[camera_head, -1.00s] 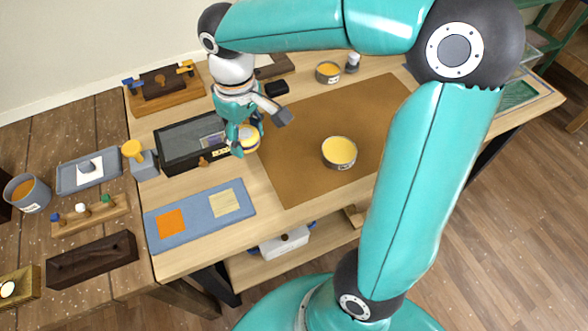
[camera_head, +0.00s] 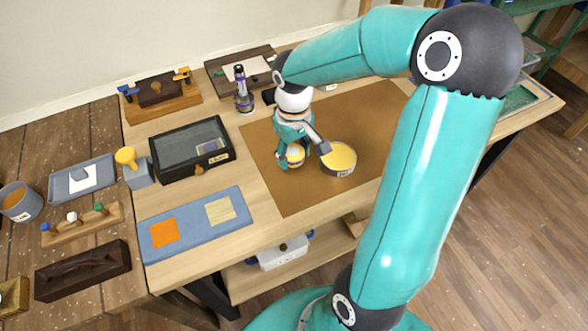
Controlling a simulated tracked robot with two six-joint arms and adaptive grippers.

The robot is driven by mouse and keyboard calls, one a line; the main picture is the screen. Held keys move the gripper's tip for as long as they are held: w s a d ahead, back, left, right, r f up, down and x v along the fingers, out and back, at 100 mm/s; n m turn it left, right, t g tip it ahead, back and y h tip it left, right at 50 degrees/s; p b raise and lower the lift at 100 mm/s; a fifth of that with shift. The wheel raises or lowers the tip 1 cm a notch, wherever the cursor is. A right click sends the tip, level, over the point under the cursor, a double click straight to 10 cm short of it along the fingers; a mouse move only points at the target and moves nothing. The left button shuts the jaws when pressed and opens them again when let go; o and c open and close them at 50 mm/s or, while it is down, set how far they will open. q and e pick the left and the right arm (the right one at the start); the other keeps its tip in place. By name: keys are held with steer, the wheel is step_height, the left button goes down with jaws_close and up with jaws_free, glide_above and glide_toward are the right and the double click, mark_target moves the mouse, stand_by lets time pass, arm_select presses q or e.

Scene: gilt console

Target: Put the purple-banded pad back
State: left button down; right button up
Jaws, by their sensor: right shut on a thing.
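My right gripper (camera_head: 290,158) is shut on a small round pad (camera_head: 297,154) with yellow and pale parts. The fingers cover much of the pad, and I cannot make out the colour of its band. The gripper holds it over the brown mat (camera_head: 300,198), just left of a tin of yellow stuff (camera_head: 338,159). I cannot tell whether the pad touches the mat. A dark bottle-like thing with purple parts (camera_head: 243,92) stands upright behind the mat's left corner. My left gripper is not in view.
A black case with a clear top (camera_head: 165,164) stands left of the mat. A blue tray (camera_head: 190,230) with an orange square and a pale square lies in front of it. A wooden stand (camera_head: 165,107) is at the back left. My right arm hides the back right.

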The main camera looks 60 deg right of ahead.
mark_target(294, 176)
steer(key=shift+f, duration=3.2)
steer(key=shift+f+b, duration=0.15)
steer(key=shift+b, duration=0.15)
steer(key=o, duration=1.1)
